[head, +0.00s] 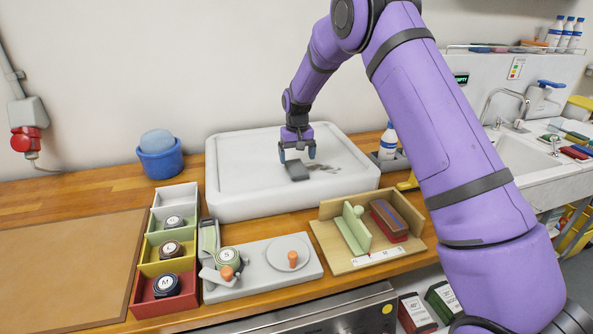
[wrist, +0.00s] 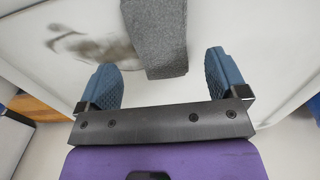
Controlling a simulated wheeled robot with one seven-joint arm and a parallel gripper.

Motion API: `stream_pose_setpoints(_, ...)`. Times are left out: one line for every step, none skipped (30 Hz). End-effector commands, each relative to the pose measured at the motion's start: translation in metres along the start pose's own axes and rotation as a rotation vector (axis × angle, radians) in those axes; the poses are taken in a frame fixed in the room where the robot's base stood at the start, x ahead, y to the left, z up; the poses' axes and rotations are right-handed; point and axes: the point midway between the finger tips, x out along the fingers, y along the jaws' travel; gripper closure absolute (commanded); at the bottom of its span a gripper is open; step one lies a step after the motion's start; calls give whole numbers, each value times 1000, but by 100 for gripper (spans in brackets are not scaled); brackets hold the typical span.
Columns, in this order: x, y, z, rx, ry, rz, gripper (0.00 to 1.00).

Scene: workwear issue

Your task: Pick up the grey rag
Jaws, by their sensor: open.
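The grey rag (head: 297,170) lies on the white raised board (head: 240,207) on the wooden counter. In the wrist view the rag (wrist: 158,38) is a folded grey strip, just beyond and between the fingertips. My gripper (head: 297,152) is above the board at the rag, with blue fingers spread on either side. In the wrist view my gripper (wrist: 162,75) is open, with nothing held between its fingers. Whether the fingers touch the board cannot be told.
A dark smudge (head: 325,166) marks the board beside the rag. A blue tub (head: 161,160) stands left, and a white bottle (head: 388,142) right. Coloured bins (head: 163,290), a grey fixture plate (head: 255,281) and a wooden tray (head: 333,263) line the front.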

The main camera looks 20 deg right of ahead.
Motion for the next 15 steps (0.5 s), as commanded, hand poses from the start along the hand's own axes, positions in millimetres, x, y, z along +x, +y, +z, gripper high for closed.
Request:
stream_pose_setpoints(8, -1, 2, -1, -2, 0, 8)
stream_pose_setpoints(12, -2, 4, -1, -3, 1, 8)
stream_pose_setpoints(18, -2, 6, -1, -3, 1, 8)
stream_pose_setpoints(22, -2, 6, -1, -2, 1, 8)
stream_pose_setpoints(27, -2, 5, -1, -2, 1, 8)
stream_pose_setpoints(32, -2, 5, -1, -3, 1, 8)
stream_pose_setpoints(34, -2, 5, -1, -2, 1, 8)
stream_pose_setpoints(36, -2, 5, -1, -1, 1, 8)
stream_pose_setpoints(37, -2, 5, -1, 1, 0, 8)
stream_pose_setpoints(38, -2, 5, -1, 1, 0, 8)
stream_pose_setpoints(38, -2, 5, -1, 1, 0, 8)
stream_pose_setpoints(38, -2, 5, -1, 2, 0, 8)
stream_pose_setpoints(38, -2, 5, -1, 1, 0, 8)
stream_pose_setpoints(38, -2, 5, -1, 1, 0, 8)
stream_pose_setpoints(38, -2, 5, -1, 1, 0, 8)
